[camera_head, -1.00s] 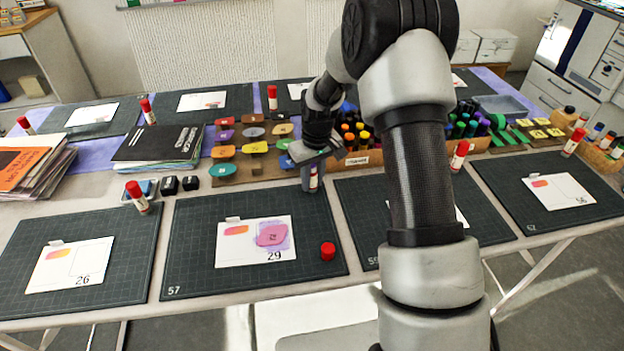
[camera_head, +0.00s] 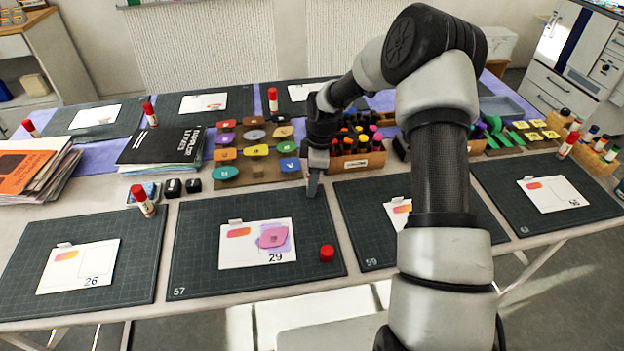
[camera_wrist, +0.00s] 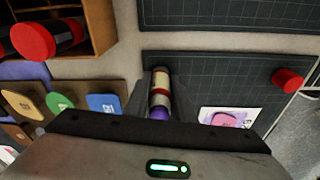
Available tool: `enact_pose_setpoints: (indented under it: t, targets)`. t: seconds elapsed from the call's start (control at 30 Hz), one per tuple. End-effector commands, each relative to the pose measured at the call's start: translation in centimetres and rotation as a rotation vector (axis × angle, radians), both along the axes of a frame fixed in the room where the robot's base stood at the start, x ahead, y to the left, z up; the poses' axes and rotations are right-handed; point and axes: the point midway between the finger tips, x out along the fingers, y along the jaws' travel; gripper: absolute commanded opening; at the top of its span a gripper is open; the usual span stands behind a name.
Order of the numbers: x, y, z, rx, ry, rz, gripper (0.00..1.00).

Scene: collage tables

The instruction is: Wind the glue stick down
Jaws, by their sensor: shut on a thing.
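The glue stick (camera_wrist: 161,82) shows in the wrist view between my fingers, with a pale barrel, a red band and a purple end facing my palm. My gripper (camera_head: 313,188) is shut on it and points down at the back right corner of the mat marked 57 (camera_head: 200,278). In the head view my fingers hide the glue stick. A red cap (camera_head: 327,253) sits apart on the right side of that mat; it also shows in the wrist view (camera_wrist: 287,80).
A card marked 29 (camera_head: 240,254) with a pink piece (camera_head: 273,237) lies on the mat. A marker crate (camera_head: 358,161) stands behind right of my gripper, and a rack of coloured pieces (camera_head: 262,171) behind left. Another glue stick (camera_head: 143,201) stands left.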

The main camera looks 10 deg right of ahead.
Motion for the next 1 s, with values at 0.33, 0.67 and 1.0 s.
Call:
enact_pose_setpoints:
  t: [0.33, 0.67, 1.0]
  targets:
    - [-0.21, -0.15, 0.03, 0.000, 0.006, 0.376, 0.04]
    - [-0.20, -0.10, -0.06, -0.001, 0.006, 0.723, 0.04]
    - [-0.17, -0.15, -0.13, -0.002, 0.004, 0.755, 0.04]
